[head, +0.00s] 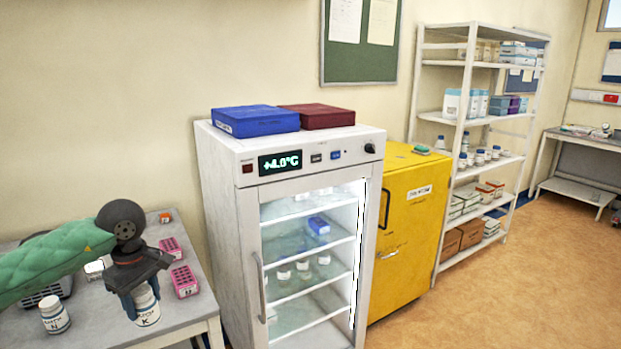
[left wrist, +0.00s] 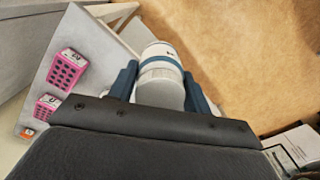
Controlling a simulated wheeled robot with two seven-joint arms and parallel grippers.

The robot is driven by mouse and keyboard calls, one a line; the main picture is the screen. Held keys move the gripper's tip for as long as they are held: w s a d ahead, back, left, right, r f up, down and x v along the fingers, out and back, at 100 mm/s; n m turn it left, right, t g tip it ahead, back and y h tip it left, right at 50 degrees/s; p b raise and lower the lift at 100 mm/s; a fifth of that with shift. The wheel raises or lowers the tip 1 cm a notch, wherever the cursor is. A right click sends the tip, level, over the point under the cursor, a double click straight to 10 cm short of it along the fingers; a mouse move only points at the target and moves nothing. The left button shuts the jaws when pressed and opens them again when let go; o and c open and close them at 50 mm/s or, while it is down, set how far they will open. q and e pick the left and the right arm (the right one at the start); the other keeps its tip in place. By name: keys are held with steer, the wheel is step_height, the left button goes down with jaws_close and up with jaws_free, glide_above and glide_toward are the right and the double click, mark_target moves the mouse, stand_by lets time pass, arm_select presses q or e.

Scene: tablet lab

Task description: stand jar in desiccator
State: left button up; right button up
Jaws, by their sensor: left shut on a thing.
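A white jar marked K (head: 147,307) is held upright in my left gripper (head: 143,289), with a finger on each side of it. In the left wrist view the same jar (left wrist: 161,70) shows its pale body and a blue-grey band between the dark blue fingers. The jar is at the front edge of the table at left; whether its base touches the table I cannot tell. A similar white jar marked N (head: 54,316) stands on the table to its left. I cannot make out a desiccator in these views. My right gripper is not in view.
Pink racks (head: 184,281) sit on the table (head: 190,318) close behind the gripper. A glass-front fridge (head: 227,190) reading +4.0°C, a yellow cabinet (head: 412,230) and white shelving (head: 478,67) line the wall. The floor (head: 500,300) at right is clear.

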arm_select(q)
steer(key=shift+w+d+r+m, duration=0.1)
steer(key=shift+d+r+m, duration=0.3)
steer(key=shift+m, duration=0.5)
steer(key=shift+w+f+m, duration=0.1)
steer(key=shift+w+m, duration=0.1)
steer(key=shift+m, duration=0.4)
steer(key=shift+w+a+f+m, duration=0.2)
steer(key=shift+w+m, duration=0.05)
steer(key=shift+m, duration=0.35)
steer(key=s+d+f+m, duration=0.3)
steer(key=d+f+m, duration=0.6)
steer(key=d+f, duration=0.6)
step_height(320, 180, down, 4)
steer(key=shift+d+r, duration=0.1)
steer(key=shift+d, duration=0.3)
steer(key=shift+s+a, duration=0.1)
